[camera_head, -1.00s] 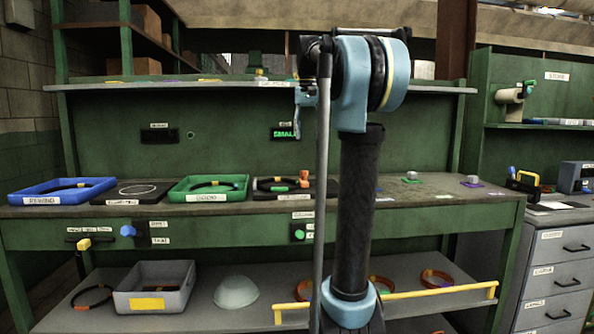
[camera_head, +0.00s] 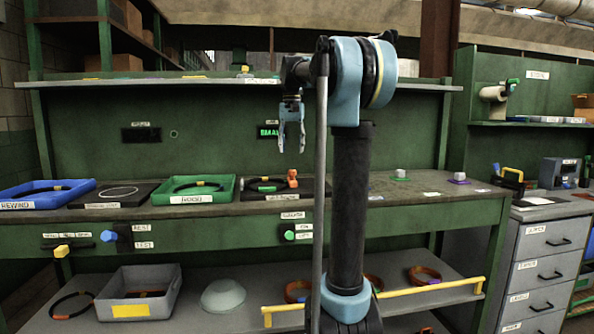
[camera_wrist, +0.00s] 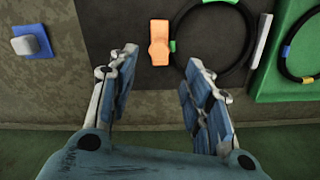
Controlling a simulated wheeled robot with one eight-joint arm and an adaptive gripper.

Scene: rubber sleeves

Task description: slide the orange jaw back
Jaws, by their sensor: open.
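The orange jaw (camera_head: 292,179) stands at the right side of a dark plate on the bench, beside a black ring (camera_head: 262,185) with coloured bands. In the wrist view the orange jaw (camera_wrist: 159,42) is upright in the picture, just left of the black ring (camera_wrist: 250,55), close to a green band. My gripper (camera_head: 291,150) points down above the jaw, open and empty. In the wrist view my gripper (camera_wrist: 161,58) has its fingers apart, with the jaw showing beyond and between the tips. I see no contact.
A green tray (camera_head: 168,198) with a ring lies left of the plate, and a blue tray (camera_head: 20,204) further left. A small grey block on a blue patch (camera_wrist: 33,46) lies to the other side.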

